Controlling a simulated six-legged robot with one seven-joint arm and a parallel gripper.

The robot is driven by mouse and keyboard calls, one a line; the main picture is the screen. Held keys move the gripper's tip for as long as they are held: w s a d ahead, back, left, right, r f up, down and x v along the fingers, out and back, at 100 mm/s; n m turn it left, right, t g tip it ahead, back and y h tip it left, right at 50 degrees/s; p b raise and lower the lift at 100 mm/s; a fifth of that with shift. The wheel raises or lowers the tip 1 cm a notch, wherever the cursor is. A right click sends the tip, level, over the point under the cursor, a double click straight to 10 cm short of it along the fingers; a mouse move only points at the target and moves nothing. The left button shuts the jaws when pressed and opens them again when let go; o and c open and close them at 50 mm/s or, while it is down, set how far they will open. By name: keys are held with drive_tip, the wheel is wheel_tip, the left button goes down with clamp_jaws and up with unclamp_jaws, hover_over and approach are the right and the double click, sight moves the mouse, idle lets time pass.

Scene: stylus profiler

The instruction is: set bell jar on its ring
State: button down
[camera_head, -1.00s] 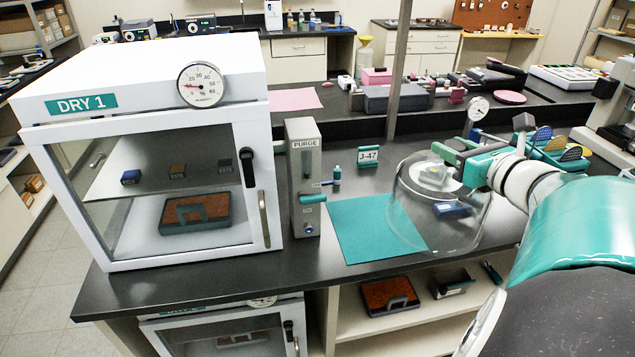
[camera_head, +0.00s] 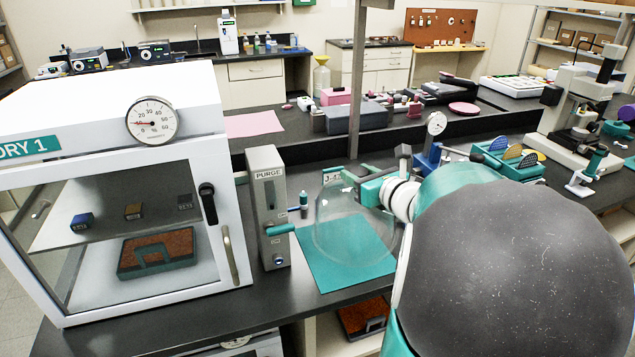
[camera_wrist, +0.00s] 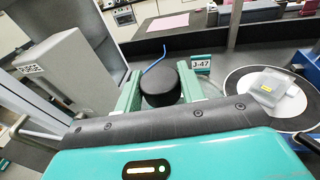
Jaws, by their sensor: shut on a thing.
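The clear glass bell jar (camera_head: 348,226) hangs upright from my gripper (camera_head: 364,180), over or just above the teal mat in the head view. In the wrist view my gripper (camera_wrist: 160,86) is shut on the jar's black knob (camera_wrist: 160,82), with a green finger on each side. The glass is hard to see there, and the gap beneath it cannot be judged. A round plate with a pale disc and dark rim (camera_wrist: 236,83), apparently the ring's place, lies right of the knob. A small pale box (camera_wrist: 272,85) sits on it. My arm hides this plate in the head view.
The PURGE box (camera_head: 266,205) and white DRY 1 cabinet (camera_head: 110,95) stand left of the jar. The teal mat (camera_head: 322,272) lies flat below. The J-47 sign (camera_wrist: 201,64) stands behind.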

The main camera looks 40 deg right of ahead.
sight(348, 192)
drive_tip(key=shift+w+a+f, duration=0.15)
drive_tip(key=shift+w+f, duration=0.35)
drive_tip(key=shift+f, duration=0.1)
drive_tip(key=shift+w+a+f, duration=0.15)
drive_tip(key=shift+w+f, duration=0.3)
drive_tip(key=shift+f, duration=0.1)
drive_tip(key=shift+w+f, duration=0.15)
drive_tip(key=shift+f, duration=0.75)
drive_tip(key=shift+w+f, duration=0.15)
drive_tip(key=shift+f, duration=0.75)
drive_tip(key=shift+f, duration=0.1)
drive_tip(key=c, duration=0.9)
unclamp_jaws()
drive_tip(key=shift+f, duration=0.1)
drive_tip(key=shift+o, duration=0.2)
